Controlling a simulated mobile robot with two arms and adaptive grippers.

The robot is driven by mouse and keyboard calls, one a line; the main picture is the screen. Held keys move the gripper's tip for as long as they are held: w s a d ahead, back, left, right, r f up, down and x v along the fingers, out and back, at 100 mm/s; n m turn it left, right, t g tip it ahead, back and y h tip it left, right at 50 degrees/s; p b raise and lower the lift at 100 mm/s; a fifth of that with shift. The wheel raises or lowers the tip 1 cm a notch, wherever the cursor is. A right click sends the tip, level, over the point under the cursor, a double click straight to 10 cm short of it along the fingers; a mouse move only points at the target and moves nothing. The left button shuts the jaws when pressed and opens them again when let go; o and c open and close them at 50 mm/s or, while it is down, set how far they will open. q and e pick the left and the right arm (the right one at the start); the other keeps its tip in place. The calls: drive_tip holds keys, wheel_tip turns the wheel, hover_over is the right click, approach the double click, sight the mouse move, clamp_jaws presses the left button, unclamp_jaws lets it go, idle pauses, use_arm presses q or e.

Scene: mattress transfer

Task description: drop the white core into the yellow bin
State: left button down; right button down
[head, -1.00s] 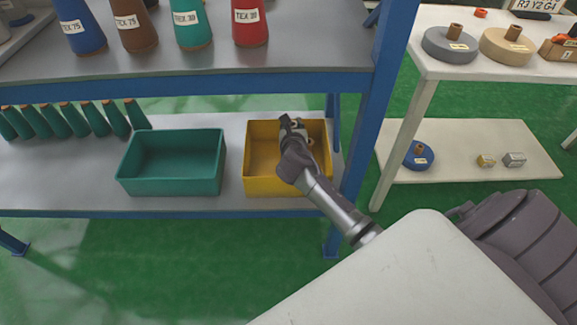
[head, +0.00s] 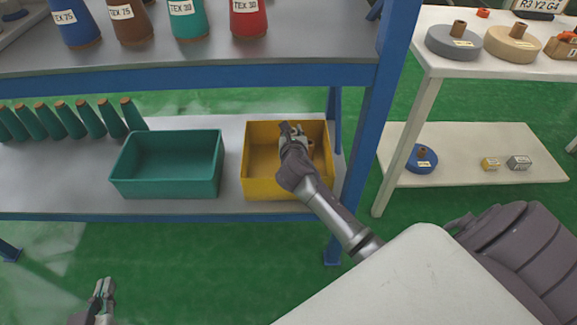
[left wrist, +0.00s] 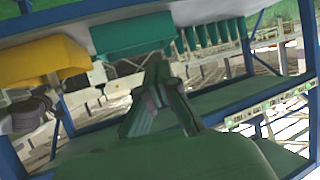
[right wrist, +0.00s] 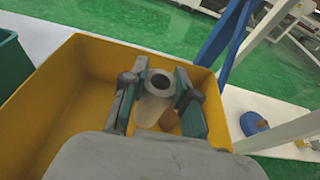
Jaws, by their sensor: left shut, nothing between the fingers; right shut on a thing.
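The yellow bin (head: 259,187) stands on the lower shelf, right of the green bin; its wall also shows in the right wrist view (right wrist: 52,90). My right gripper (head: 290,130) reaches into the bin's opening from above. In the right wrist view it is shut on the white core (right wrist: 153,105), a hollow tube with its open end showing between the fingers. A tan piece (right wrist: 170,121) shows just beyond the core, partly hidden. My left gripper (head: 104,290) is shut and empty, low at the left, in front of the shelf; it also shows in the left wrist view (left wrist: 155,95).
The green bin (head: 167,190) stands close on the left, looking empty. Several green cones (head: 85,118) stand behind it at left. A blue shelf post (head: 362,150) rises just right of the yellow bin. A white rack (head: 450,180) stands farther right.

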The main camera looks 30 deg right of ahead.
use_arm(q)
drive_tip(key=shift+w+d+r+t, duration=0.15)
drive_tip(key=shift+w+r+t, duration=0.15)
drive_tip(key=shift+r, duration=0.15)
use_arm(e)
drive_tip(key=c, duration=0.8)
unclamp_jaws()
drive_tip(key=v, duration=1.2)
drive_tip(key=shift+a, duration=0.1)
